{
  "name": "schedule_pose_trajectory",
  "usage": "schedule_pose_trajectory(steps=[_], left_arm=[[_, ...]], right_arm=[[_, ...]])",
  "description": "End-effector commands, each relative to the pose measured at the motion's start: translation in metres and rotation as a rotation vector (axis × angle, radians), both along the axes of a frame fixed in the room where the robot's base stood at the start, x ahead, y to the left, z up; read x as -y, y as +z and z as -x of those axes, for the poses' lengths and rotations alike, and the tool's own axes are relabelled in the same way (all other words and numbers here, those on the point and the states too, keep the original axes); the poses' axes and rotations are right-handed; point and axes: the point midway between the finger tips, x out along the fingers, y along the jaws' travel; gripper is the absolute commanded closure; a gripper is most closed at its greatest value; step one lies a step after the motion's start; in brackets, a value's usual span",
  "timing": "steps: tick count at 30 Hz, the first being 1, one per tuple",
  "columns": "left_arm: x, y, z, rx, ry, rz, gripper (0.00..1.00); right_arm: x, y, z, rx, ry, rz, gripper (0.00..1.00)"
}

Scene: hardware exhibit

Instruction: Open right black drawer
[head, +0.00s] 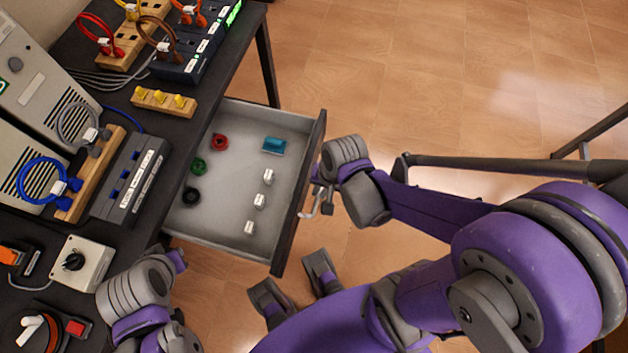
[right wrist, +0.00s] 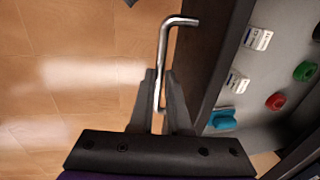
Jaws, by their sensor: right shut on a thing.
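The right black drawer (head: 317,140) stands pulled well out from under the black table in the head view. Its grey inside is exposed. A bent metal handle (head: 325,208) sticks out from its front. My right gripper (head: 318,184) is at that front, and its arm reaches in from the right. In the right wrist view the fingers (right wrist: 162,98) are shut on the handle (right wrist: 165,50), beside the dark drawer front (right wrist: 212,60). My left arm is at the lower left of the head view; its finger state cannot be made out.
In the drawer lie a blue block (head: 274,145), red (head: 219,142), green (head: 198,166) and black (head: 191,196) rings, and several small white pieces (head: 259,201). The black table (head: 205,100) holds cables, boxes and switches. Tiled floor beyond the drawer is clear.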

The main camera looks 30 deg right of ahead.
Motion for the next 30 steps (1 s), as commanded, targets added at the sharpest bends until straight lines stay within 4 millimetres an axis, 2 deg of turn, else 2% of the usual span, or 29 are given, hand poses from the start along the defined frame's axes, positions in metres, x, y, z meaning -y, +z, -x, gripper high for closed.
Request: schedule_pose_trajectory(steps=[8, 9, 11, 19, 22, 26, 30], left_arm=[[0.000, 0.000, 0.000, 0.000, 0.000, 0.000, 1.00], [0.000, 0.000, 0.000, 0.000, 0.000, 0.000, 1.00], [0.000, 0.000, 0.000, 0.000, 0.000, 0.000, 1.00], [0.000, 0.000, 0.000, 0.000, 0.000, 0.000, 1.00], [0.000, 0.003, 0.000, 0.001, 0.000, 0.000, 1.00], [0.000, 0.013, -0.001, 0.004, 0.000, 0.000, 1.00], [0.000, 0.025, -0.003, 0.008, 0.000, 0.000, 1.00]], right_arm=[[0.000, 0.001, -0.001, 0.002, 0.000, 0.001, 1.00], [0.000, 0.001, -0.001, 0.002, 0.000, 0.001, 0.80], [0.000, 0.001, -0.001, 0.001, 0.000, 0.000, 0.73], [0.000, 0.001, 0.000, 0.001, 0.000, 0.001, 0.73], [0.001, 0.007, 0.000, 0.001, -0.001, 0.001, 0.73], [0.003, 0.025, 0.003, 0.002, -0.001, 0.001, 0.73], [0.007, 0.054, 0.006, 0.003, -0.003, 0.001, 0.73]])
